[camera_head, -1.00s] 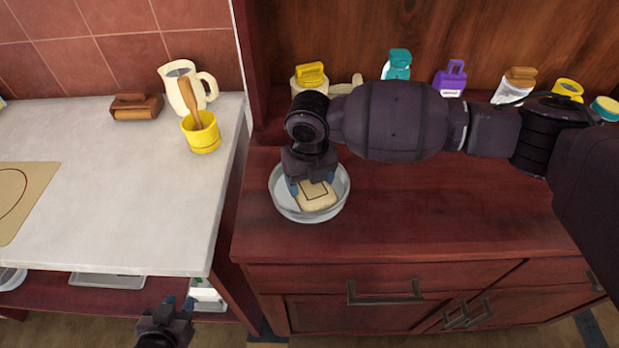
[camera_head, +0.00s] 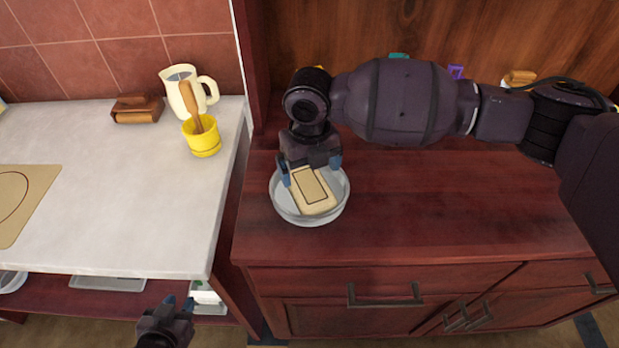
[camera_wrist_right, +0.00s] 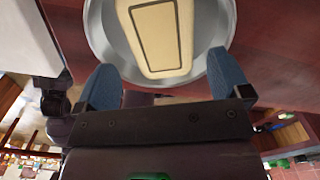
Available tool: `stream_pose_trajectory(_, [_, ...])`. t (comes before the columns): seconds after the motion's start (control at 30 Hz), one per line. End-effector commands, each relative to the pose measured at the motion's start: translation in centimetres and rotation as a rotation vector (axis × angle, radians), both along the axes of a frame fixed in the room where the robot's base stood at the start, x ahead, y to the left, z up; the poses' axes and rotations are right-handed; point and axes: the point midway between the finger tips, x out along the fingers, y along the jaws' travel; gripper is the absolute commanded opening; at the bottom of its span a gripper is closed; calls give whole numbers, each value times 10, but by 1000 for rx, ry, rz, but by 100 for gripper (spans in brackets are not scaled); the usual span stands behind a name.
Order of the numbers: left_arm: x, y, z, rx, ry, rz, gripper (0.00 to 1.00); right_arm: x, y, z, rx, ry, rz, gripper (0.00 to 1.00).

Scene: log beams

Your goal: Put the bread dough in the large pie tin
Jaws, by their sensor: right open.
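The bread dough (camera_head: 314,191) is a pale block with a dark rectangular outline. It lies inside the round grey pie tin (camera_head: 338,205) on the dark red wooden cabinet top.
A pale counter (camera_head: 110,220) at left holds a cream jug (camera_head: 186,92), a yellow cup (camera_head: 205,142) with a wooden tool, and a brown wooden item (camera_head: 137,108). Several jars stand behind my right arm. The cabinet top (camera_head: 450,210) right of the tin is clear.

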Motion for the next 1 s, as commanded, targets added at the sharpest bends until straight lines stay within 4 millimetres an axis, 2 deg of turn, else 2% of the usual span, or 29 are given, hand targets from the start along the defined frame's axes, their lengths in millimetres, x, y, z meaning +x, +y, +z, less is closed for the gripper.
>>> stream_pose_trajectory(0.03, [1,0,2,0,-2,0,32,1,0,13,1,-4,0,95])
stream_pose_trajectory(0.2, [1,0,5,0,-5,0,32,1,0,43,1,-3,-1,95])
stream_pose_trajectory(0.4, [0,0,5,0,-3,1,32,0,0,65,1,-2,0,95])
stream_pose_trajectory(0.6, [-4,1,4,0,4,3,32,0,0,71,0,1,-1,95])
stream_pose_trajectory(1.0, [-4,1,3,0,5,3,32,0,0,71,0,0,-1,95])
